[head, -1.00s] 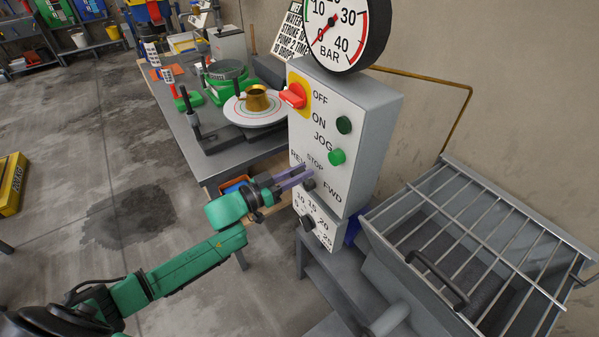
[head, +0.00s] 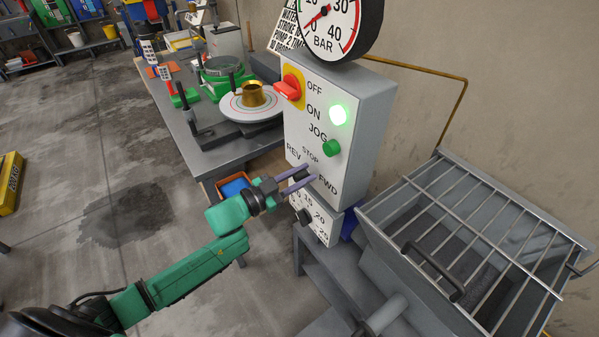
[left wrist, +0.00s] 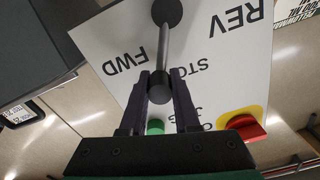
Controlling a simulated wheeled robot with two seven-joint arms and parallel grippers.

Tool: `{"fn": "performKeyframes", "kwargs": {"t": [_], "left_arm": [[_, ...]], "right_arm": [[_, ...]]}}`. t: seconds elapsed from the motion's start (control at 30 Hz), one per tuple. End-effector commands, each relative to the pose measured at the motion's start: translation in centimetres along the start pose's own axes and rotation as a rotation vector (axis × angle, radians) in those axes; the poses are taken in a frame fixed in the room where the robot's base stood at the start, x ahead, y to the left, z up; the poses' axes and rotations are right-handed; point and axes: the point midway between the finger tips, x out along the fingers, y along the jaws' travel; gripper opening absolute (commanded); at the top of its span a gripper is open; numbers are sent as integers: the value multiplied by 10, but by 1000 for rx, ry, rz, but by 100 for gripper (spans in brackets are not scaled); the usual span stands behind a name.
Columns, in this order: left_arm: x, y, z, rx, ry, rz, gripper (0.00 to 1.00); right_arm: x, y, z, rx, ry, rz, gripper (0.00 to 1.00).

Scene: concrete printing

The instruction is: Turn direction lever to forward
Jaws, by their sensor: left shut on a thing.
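The direction lever (left wrist: 164,48) is a grey rod with a dark ball end, coming from a round black pivot on the pale control box (head: 360,120). In the left wrist view, which is upside down, it points between the FWD label (left wrist: 126,60) and the STOP label, with REV on the other side. My left gripper (head: 308,174) is shut on the lever, its two dark fingers either side of the ball end. In the head view the fingers hide most of the lever. My right gripper is not in view.
A lit green lamp (head: 338,114) sits by ON, above a green JOG button (head: 331,148). A red switch (head: 288,88) and a pressure gauge (head: 335,25) are higher up. A grated hopper (head: 470,240) stands close on the right, a workbench (head: 200,140) behind left.

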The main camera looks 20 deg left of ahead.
Motion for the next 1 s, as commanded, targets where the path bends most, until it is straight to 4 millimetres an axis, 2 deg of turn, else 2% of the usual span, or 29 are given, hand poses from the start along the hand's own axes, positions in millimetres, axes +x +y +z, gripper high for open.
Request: {"fn": "performKeyframes", "kwargs": {"t": [0.3,0.77,0.8,0.87,1.0], "left_arm": [[0,9,3,119,-1,0,0],[0,11,4,138,-2,2,0],[0,11,4,138,-2,2,37],[0,11,4,138,-2,2,59],[0,10,3,137,-1,1,59]], "right_arm": [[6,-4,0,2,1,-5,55],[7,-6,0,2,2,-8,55],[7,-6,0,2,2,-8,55],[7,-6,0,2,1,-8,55],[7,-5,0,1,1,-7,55]]}}
